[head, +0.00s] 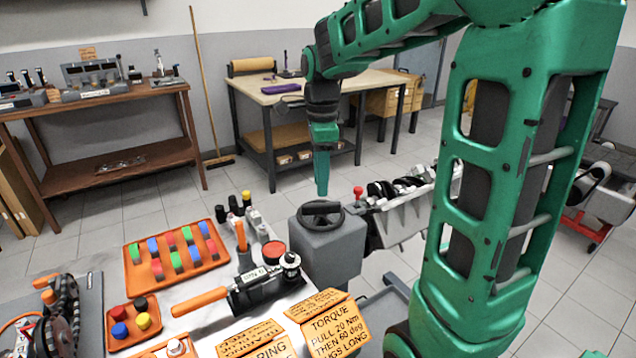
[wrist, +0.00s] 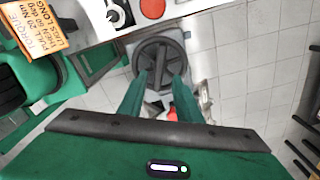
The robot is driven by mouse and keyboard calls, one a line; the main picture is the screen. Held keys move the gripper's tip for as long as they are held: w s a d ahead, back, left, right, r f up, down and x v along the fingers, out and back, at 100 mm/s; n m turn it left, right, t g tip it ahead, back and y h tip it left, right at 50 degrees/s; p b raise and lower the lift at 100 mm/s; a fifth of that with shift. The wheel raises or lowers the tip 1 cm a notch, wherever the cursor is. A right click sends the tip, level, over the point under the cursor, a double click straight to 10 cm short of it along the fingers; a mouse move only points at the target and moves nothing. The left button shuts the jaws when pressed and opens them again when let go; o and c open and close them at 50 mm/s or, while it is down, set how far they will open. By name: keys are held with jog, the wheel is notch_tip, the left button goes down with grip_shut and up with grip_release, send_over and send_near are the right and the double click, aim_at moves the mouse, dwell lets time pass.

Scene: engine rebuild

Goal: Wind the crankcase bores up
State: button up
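The dark handwheel (head: 320,213) lies flat on top of a grey gearbox (head: 330,247) at the end of the engine stand. The pale grey crankcase (head: 402,220) is mounted to the right of the gearbox, with dark and metal parts along its upper side. My gripper (head: 322,190) points straight down just above the handwheel. In the wrist view, my two green fingers stand apart with nothing between them, and the handwheel (wrist: 158,57) with its spokes shows beyond their tips. I cannot tell whether the fingertips touch the wheel. The crankcase is mostly hidden behind my gripper in the wrist view.
A red-topped knob (head: 358,191) stands beside the gearbox. The near bench holds an orange tray (head: 135,262) of coloured blocks, a torque wrench (head: 200,301) and orange signs (head: 330,325). A workbench (head: 350,83) stands behind. Open floor lies between.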

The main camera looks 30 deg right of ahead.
aim_at(321, 203)
jog(key=shift+f, duration=3.15)
grip_shut()
